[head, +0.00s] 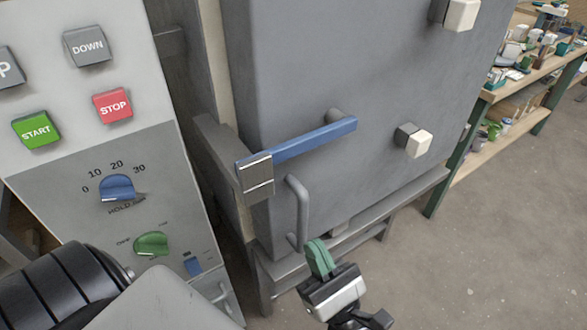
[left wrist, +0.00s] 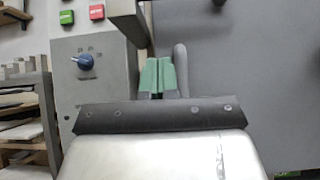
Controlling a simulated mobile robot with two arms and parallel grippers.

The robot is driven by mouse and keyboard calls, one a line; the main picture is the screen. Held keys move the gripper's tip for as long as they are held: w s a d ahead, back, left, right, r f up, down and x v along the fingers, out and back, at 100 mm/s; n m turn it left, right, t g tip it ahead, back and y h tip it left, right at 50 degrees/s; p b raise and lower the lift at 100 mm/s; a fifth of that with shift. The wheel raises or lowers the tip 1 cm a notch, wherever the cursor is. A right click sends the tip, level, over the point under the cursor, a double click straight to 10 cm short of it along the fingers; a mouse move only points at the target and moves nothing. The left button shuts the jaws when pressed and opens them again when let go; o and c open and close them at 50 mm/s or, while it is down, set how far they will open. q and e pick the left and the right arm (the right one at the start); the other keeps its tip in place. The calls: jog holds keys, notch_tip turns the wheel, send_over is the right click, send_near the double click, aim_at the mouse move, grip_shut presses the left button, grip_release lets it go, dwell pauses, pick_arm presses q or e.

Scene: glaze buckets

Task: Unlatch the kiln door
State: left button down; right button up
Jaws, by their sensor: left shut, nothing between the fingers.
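The grey kiln door (head: 370,65) fills the middle of the head view. Its latch has a blue lever (head: 315,139) lying across the door's left edge, slightly tilted, its left end at a metal catch (head: 256,174) on the frame. Below it is a grey upright pull handle (head: 301,212), which also shows in the left wrist view (left wrist: 181,66). My left gripper (head: 319,259), with green fingers, is shut and empty, just below and right of the pull handle. In the left wrist view its fingers (left wrist: 157,76) are together beside the handle; contact cannot be told. My right gripper is not in view.
A control panel (head: 75,170) with START, STOP and DOWN buttons and dials stands close on the left. Two pale plugs (head: 417,142) stick out of the door. A shelf (head: 500,92) with pots stands at the back right. The floor (head: 480,250) on the right is clear.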

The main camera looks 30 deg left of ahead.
pick_arm(q)
jog(key=p, duration=0.5)
send_near(284, 152)
jog(key=w+a+r, duration=0.2)
jog(key=w+a, duration=0.1)
jog(key=a, duration=0.2)
jog(key=shift+s+a+r, duration=0.1)
jog(key=shift+a+r, duration=0.05)
jog(key=shift+r, duration=0.25)
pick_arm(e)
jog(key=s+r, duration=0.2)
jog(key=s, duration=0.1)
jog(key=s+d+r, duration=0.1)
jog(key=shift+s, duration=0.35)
pick_arm(q)
jog(key=shift+s+r, duration=0.15)
jog(key=shift+r, duration=0.65)
jog(key=shift+s+r, duration=0.1)
jog(key=shift+r, duration=0.75)
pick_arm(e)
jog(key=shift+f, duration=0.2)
pick_arm(q)
jog(key=shift+f, duration=0.1)
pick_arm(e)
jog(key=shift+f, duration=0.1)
